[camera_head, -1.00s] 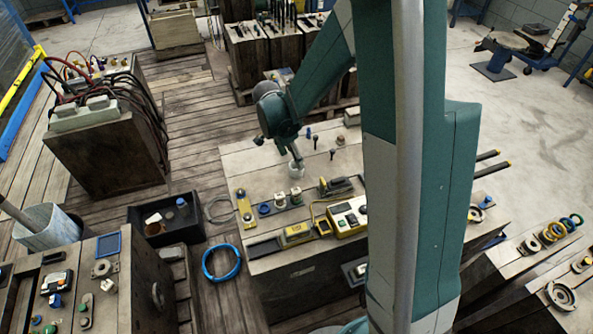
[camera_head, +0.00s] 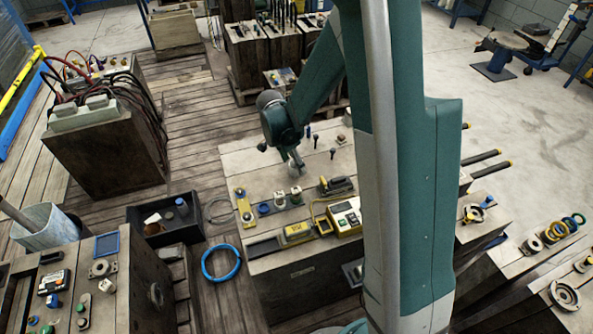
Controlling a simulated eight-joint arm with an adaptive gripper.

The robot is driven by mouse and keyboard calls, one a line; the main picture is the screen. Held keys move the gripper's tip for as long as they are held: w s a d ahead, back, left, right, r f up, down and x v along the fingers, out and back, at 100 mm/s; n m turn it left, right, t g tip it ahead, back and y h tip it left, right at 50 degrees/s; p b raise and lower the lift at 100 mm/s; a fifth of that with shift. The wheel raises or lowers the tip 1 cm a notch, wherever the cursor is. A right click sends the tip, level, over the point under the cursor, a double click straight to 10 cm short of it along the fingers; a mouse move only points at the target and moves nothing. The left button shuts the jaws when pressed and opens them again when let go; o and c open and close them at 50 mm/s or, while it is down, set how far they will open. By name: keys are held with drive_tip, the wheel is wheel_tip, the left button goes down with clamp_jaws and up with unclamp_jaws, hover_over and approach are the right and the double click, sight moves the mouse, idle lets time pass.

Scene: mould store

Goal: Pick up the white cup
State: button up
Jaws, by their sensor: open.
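My gripper (camera_head: 296,165) points down over the far part of the middle wooden bench (camera_head: 240,160). It is open, small in the picture, and its fingers are hard to make out. A pale shape shows at its tip; I cannot tell whether this is the fingers or a white cup. Two small whitish pieces, one on the left (camera_head: 280,199) and one on the right (camera_head: 296,195), stand nearer the camera on a dark strip. I cannot tell whether either is the cup. My arm hides the right part of the bench.
Dark upright pegs (camera_head: 316,142) stand just behind my gripper. A blue knob (camera_head: 263,209), a yellow plate (camera_head: 243,206) and a yellow-and-white control box (camera_head: 345,217) are on the bench's near side. A black crate (camera_head: 165,233) and a blue ring (camera_head: 221,263) lie left of it.

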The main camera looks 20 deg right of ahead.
drive_tip(key=shift+b+x, duration=0.4)
drive_tip(key=shift+x, duration=1.25)
drive_tip(key=c, duration=0.9)
